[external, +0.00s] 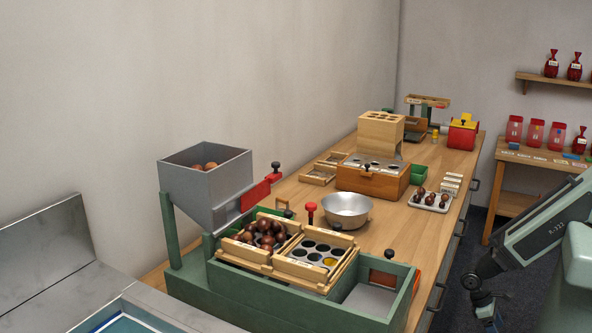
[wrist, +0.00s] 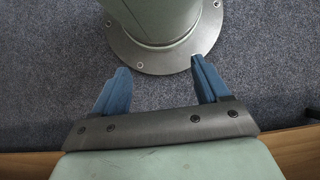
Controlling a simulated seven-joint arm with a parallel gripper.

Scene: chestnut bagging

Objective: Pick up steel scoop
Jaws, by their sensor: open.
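I cannot make out a steel scoop in either view. A round steel bowl (external: 347,211) stands on the wooden bench, behind the green-framed station, with no handle that I can see. My gripper (external: 490,312) hangs at the lower right of the external view, off the bench's right side and well apart from the bowl. In the wrist view my gripper (wrist: 160,66) has its two blue fingers spread wide with nothing between them, over the grey carpet.
A grey hopper (external: 205,180) stands left. A crate of chestnuts (external: 240,251) and a tray with round holes (external: 290,268) sit on the green station (external: 235,290). Behind are an orange-brown wooden box (external: 372,184) and a white chestnut tray (external: 431,209). Shelves stand right.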

